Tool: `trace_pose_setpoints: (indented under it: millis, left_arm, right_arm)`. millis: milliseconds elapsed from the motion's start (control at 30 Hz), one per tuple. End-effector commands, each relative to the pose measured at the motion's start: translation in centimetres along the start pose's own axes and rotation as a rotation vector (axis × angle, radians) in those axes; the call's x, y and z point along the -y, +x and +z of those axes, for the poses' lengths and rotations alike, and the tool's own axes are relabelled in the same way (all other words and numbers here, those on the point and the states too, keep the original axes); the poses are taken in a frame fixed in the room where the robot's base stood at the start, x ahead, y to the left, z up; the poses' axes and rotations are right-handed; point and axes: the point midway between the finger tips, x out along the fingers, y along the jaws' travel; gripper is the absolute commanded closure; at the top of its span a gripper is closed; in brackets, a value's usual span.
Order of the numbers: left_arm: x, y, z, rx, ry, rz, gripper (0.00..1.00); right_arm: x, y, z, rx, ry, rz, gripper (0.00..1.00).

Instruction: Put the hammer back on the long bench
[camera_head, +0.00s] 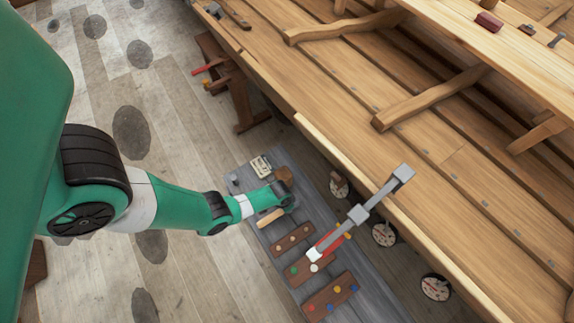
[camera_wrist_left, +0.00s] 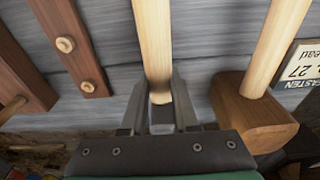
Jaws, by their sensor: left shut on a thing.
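The long bench (camera_head: 372,300) is a low grey plank bench beside the hull. My left gripper (camera_head: 287,203) reaches over its middle and is shut on the hammer. The hammer's pale wooden handle (camera_head: 270,217) points left past the jaws. In the left wrist view the left gripper (camera_wrist_left: 161,108) has the pale handle (camera_wrist_left: 154,45) running up from between its jaws; the hammer's head is mostly hidden there. Grey planks lie behind the handle. I cannot tell whether the hammer touches the bench. My right gripper is not in view.
A brown wooden mallet (camera_wrist_left: 250,112) lies close beside the left gripper. A lettered card (camera_head: 261,166) and boards with pegs (camera_head: 291,239) are on the bench. A grey bar tool with a red part (camera_head: 358,214) and the hull (camera_head: 340,140) stand to the right.

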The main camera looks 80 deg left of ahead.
Motion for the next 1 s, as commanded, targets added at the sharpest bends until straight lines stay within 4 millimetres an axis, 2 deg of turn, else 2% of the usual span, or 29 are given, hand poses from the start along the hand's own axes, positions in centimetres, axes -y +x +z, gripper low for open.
trace_pose_setpoints:
  millis: [67, 100, 300, 633, 1000]
  left_arm:
    - [0.0, 0.2, -0.1, -0.003, 0.000, 0.000, 1.00]
    - [0.0, 0.2, -0.1, -0.003, 0.000, 0.000, 0.70]
    - [0.0, 0.1, -0.1, -0.002, 0.000, 0.000, 0.36]
    - [0.0, -0.3, 0.0, 0.002, 0.000, 0.000, 0.36]
    - [0.0, -5.5, -0.7, 0.001, 0.000, 0.000, 0.36]
  right_arm:
    - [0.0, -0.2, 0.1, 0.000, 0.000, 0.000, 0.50]
    - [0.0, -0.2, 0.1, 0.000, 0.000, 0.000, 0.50]
    - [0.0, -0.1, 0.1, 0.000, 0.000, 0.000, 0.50]
    - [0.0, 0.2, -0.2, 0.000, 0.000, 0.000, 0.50]
    - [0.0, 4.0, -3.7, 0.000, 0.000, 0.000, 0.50]
